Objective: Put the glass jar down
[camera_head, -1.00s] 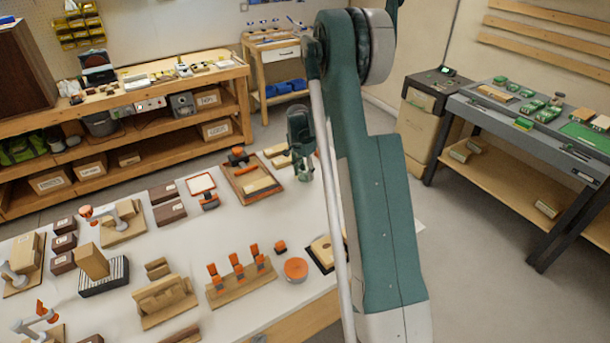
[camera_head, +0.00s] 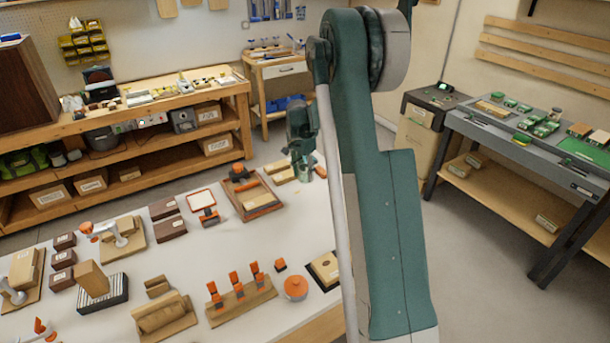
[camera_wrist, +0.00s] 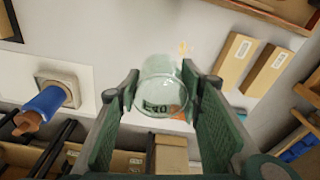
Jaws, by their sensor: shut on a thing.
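The clear glass jar (camera_wrist: 160,88) is between the two fingers of my gripper (camera_wrist: 163,98) in the wrist view. The fingers are shut on it, one on each side. In the head view my gripper (camera_head: 305,165) is beyond my arm, over the far right part of the white table (camera_head: 225,250). The jar shows there only as a small, faint clear shape below the gripper. I cannot tell from the views how high the jar is above the surface.
A wooden tray with an orange-handled tool (camera_head: 252,196) lies left of my gripper. Wooden blocks (camera_head: 280,173) are close by it. An orange round lidded thing (camera_head: 295,288) and a clamp rack (camera_head: 240,300) stand nearer. The workbench (camera_head: 545,150) is at the right.

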